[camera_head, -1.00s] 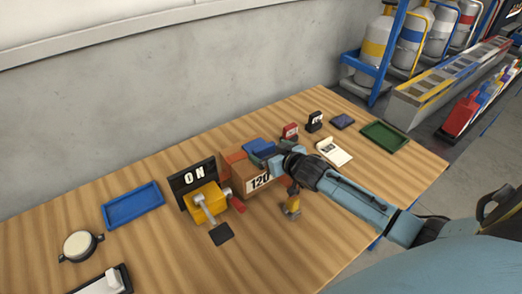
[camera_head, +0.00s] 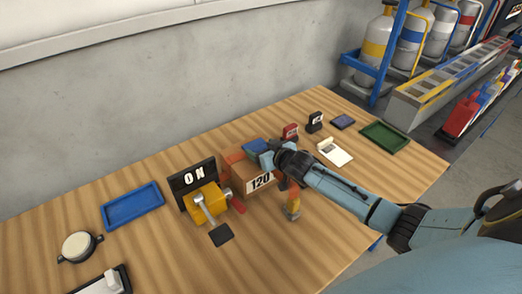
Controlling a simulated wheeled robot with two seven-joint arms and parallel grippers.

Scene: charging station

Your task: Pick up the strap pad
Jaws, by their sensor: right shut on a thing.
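A brown box (camera_head: 237,173) with a "120" label stands mid-table. Coloured pads lie at its top, a red one (camera_head: 235,156) at the left and a blue one (camera_head: 255,146) at the back. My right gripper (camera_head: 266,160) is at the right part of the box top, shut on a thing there. The gripper hides most of what it holds; I take it to be the strap pad, but its outline is not clear. My left gripper is not in view.
A yellow device (camera_head: 206,205) with a grey lever stands left of the box, before a black "ON" sign (camera_head: 184,181). A small orange-yellow item (camera_head: 293,208) stands below my right arm. A blue tray (camera_head: 133,206) and a green tray (camera_head: 385,137) lie apart.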

